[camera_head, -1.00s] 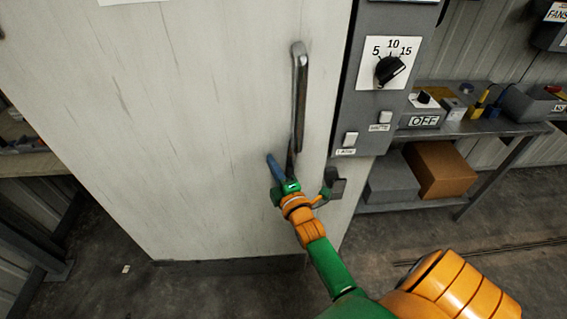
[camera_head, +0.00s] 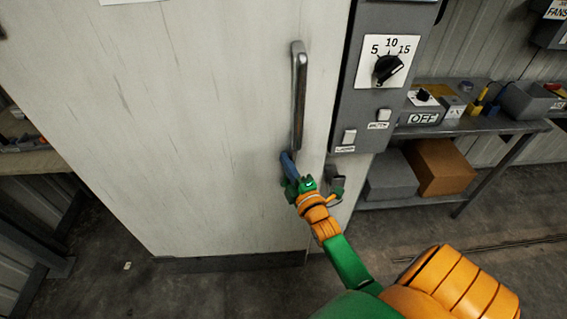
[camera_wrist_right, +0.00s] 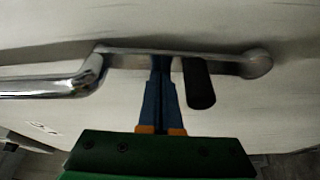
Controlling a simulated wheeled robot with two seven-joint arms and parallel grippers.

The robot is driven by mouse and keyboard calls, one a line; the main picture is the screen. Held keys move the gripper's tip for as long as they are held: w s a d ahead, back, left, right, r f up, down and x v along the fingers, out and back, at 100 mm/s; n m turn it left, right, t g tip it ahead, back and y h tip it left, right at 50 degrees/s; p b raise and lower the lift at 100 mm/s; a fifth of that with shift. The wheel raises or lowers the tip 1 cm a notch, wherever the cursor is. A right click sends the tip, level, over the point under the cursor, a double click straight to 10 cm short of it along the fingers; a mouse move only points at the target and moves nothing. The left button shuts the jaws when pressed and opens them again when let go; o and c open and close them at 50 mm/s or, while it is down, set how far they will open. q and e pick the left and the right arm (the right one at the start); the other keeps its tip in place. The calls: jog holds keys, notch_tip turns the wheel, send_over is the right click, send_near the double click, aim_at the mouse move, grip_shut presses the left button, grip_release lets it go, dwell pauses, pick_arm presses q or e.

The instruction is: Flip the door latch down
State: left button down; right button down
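The tall pale door (camera_head: 210,120) fills the left and middle of the head view. A long upright metal handle (camera_head: 299,95) is on it. A small dark grey block (camera_head: 337,176), perhaps part of the latch, sits right of my gripper. My right gripper (camera_head: 287,158) is just below the handle, its blue fingers close to the door. In the right wrist view, the fingers (camera_wrist_right: 161,62) meet at their tips, against or just before a metal bar (camera_wrist_right: 225,62). A dark stubby lever (camera_wrist_right: 198,83) hangs just right of them. Whether the fingers touch the metal is unclear. My left gripper is not in view.
A grey control panel (camera_head: 347,112) with a dial (camera_head: 388,68) and white switches stands right of the door. Farther right is a metal bench (camera_head: 480,124) with small devices on top and a brown box (camera_head: 440,167) beneath. The floor left of the door is mostly clear.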

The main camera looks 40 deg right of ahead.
aim_at(324, 160)
jog(key=shift+s+d+f+m+t+h+b, duration=0.15)
jog(key=shift+s+d+m+b, duration=0.2)
jog(key=shift+d+m, duration=0.15)
jog(key=shift+s+d+f+m+t+h+b, duration=0.1)
jog(key=shift+s+d+m+t+h+b, duration=0.1)
jog(key=shift+d+m+b, duration=0.25)
jog(key=s+d+f+m+h+b, duration=0.1)
jog(key=d+m+b, duration=0.1)
jog(key=m, duration=0.1)
jog(key=s+d+f+m+h+b, duration=0.1)
jog(key=d+f+m+b, duration=0.1)
jog(key=m+b, duration=0.1)
jog(key=s+d+f+m+h+b, duration=0.1)
jog(key=d+m+h+b, duration=0.1)
jog(key=m, duration=0.3)
jog(key=shift+s+d+f+t+b, duration=0.1)
jog(key=shift+s+f+t+b, duration=0.2)
jog(key=shift+s+f+t, duration=0.1)
jog(key=m, duration=0.1)
jog(key=f+m+h+b, duration=0.1)
jog(key=d+f+m+b, duration=0.1)
jog(key=shift+s+m, duration=0.25)
jog(key=shift+s, duration=0.1)
jog(key=shift+s+d+f+m+g+h+b, duration=0.15)
jog(key=shift+f+m+g+h+b, duration=0.35)
jog(key=shift+m, duration=0.6)
jog(key=shift+s+d+f+m+g+h+b, duration=0.15)
jog(key=shift+f+m+h+b, duration=0.5)
jog(key=shift+m, duration=0.45)
jog(key=shift+f, duration=0.1)
